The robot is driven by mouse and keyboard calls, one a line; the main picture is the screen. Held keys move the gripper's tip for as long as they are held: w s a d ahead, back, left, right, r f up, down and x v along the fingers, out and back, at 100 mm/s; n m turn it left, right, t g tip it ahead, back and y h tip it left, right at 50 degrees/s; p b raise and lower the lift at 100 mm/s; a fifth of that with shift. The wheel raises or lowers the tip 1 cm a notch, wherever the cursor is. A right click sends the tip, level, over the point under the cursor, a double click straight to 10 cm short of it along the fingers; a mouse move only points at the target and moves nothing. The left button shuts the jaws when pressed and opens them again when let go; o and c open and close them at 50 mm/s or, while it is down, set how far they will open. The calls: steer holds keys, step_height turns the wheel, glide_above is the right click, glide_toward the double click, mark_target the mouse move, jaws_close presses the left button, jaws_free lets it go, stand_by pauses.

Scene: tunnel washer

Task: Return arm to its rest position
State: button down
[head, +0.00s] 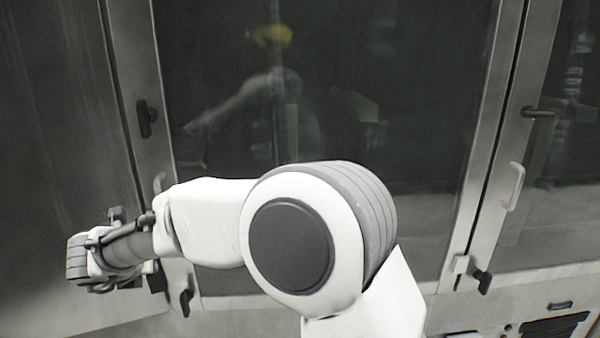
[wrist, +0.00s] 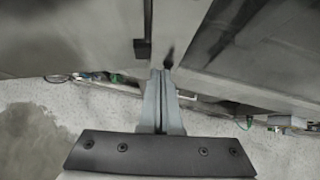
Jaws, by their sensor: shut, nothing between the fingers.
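My white and grey arm reaches left across the lower middle of the head view, in front of the washer's dark glass door (head: 400,110). Its wrist end is at the left of that view, near the door frame; the fingers are not clear there. In the wrist view my gripper (wrist: 160,75) points away from the camera with its two grey fingers together. It is shut and nothing shows between the fingers. Beyond the fingertips are blurred metal panels (wrist: 260,50).
Black latches stand on the frames left (head: 146,118) and right (head: 483,281) of the glass door. A light handle (head: 515,186) is on the right frame. A grey panel (head: 50,150) stands close behind my wrist. Speckled floor (wrist: 100,110) shows in the wrist view.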

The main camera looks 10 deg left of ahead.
steer(key=w+d+r+n+t+y, duration=0.25)
steer(key=d+r+n, duration=0.2)
steer(key=r, duration=0.25)
steer(key=w+d+r+n+t+y, duration=0.1)
steer(key=w+d+r+n, duration=0.3)
steer(key=r, duration=0.3)
steer(key=s+d+r+n+g+y, duration=0.1)
steer(key=s+d+r+n, duration=0.1)
steer(key=d+r+n, duration=0.5)
steer(key=s+d+f+n+g+h, duration=0.1)
steer(key=s+d+f+n+h, duration=0.1)
steer(key=s+d+f+n, duration=0.2)
steer(key=s+d+f+n+g+h, duration=0.2)
steer(key=s+d+f+n, duration=0.3)
steer(key=d, duration=1.5)
steer(key=s+d+f+n+g+h, duration=0.2)
steer(key=s+d+f+n, duration=0.3)
steer(key=s+d, duration=0.6)
steer(key=shift+s+d+n+h, duration=0.4)
steer(key=shift+s+n+h, duration=0.5)
steer(key=shift+n, duration=0.35)
